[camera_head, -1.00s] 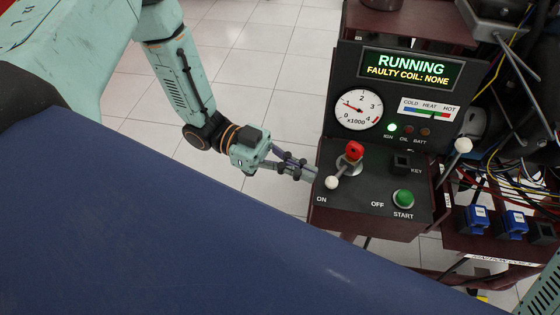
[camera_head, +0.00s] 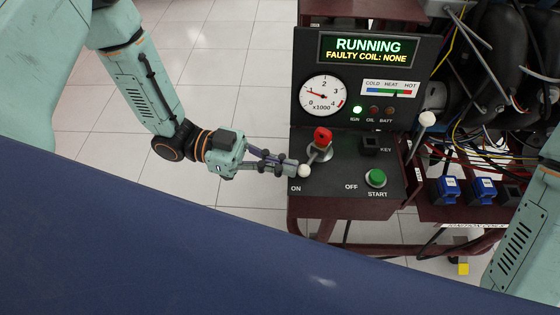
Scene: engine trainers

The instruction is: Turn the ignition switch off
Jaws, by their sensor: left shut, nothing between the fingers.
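The display (camera_head: 367,49) reads RUNNING, FAULTY COIL: NONE, and the green IGN lamp (camera_head: 357,110) is lit. My left gripper (camera_head: 293,168) is shut and empty, its fingertips at the left side of the white ball. Whether they touch it I cannot tell. Part of my right arm shows at the right edge; its gripper is out of view.
A green START button (camera_head: 376,178) and a black key switch (camera_head: 370,144) are right of the lever. A white-knobbed lever (camera_head: 427,119), blue coils (camera_head: 446,190) and loose wires are further right. Tiled floor lies left of the stand.

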